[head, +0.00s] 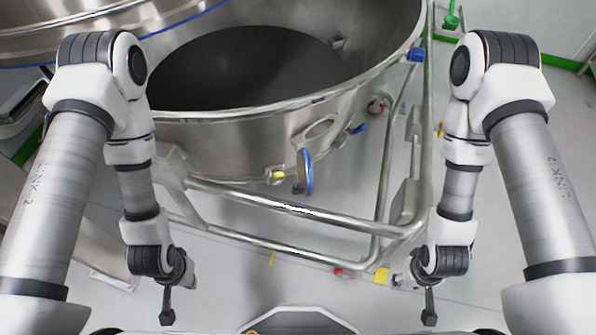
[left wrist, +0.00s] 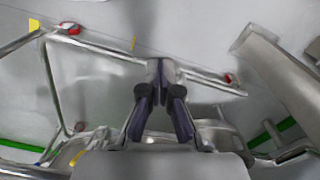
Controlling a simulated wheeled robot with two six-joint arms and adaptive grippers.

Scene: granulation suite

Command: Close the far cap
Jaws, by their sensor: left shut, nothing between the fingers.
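A large steel vessel (head: 230,147) stands open ahead of me, with a dark round area inside. I cannot tell which part is the far cap. My left gripper (head: 167,306) hangs at the lower left, well away from the vessel fittings. Its fingers (left wrist: 160,72) are together and empty in the left wrist view. My right gripper (head: 429,308) hangs at the lower right, seen side-on, touching nothing visible.
A steel tube frame (head: 300,210) runs around the vessel, between it and my grippers. A large steel lid (head: 70,25) with a blue edge is at the upper left. Grey floor is open below.

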